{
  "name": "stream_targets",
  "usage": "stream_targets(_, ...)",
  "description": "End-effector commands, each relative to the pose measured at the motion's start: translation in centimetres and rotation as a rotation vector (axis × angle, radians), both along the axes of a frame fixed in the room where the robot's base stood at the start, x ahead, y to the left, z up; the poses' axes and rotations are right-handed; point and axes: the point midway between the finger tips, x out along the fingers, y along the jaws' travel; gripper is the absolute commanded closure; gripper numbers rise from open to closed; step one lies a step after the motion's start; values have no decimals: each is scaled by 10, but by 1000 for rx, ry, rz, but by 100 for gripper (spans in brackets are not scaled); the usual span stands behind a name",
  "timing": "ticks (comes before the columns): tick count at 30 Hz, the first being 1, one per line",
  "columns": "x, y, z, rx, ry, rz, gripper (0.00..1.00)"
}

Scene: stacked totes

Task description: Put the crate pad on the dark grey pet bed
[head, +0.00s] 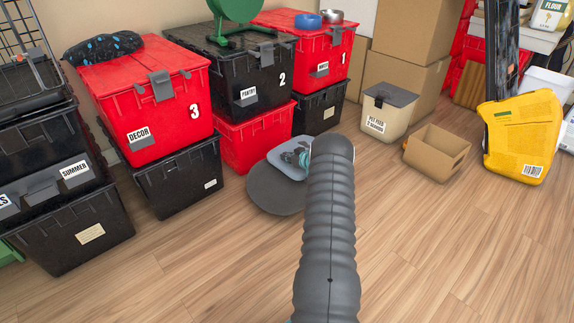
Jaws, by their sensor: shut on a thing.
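The crate pad (287,175) is a light blue-grey flat piece in the middle of the head view. The dark grey pet bed (273,198) is a round, flat shape on the wooden floor, right below the pad in the picture. The pad overlaps the bed's far part in the picture; I cannot tell whether it touches the bed or hangs above it. My gripper (301,160) is shut on the pad at its upper right part. My own ribbed arm hides much of the gripper and the right side of the pad and bed.
Stacked black and red totes, including the red DECOR tote (148,105) and black PANTRY tote (235,80), line the wall behind. A beige lidded bin (385,115), an open cardboard box (432,155) and a yellow container (522,140) stand right. The front floor is clear.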

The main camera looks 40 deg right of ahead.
Motion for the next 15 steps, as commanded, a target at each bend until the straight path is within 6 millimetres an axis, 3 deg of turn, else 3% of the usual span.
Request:
stream_targets(9, 0, 0, -37, 1, 0, -1, 100)
stream_targets(15, 0, -1, -38, -1, -1, -1, 100)
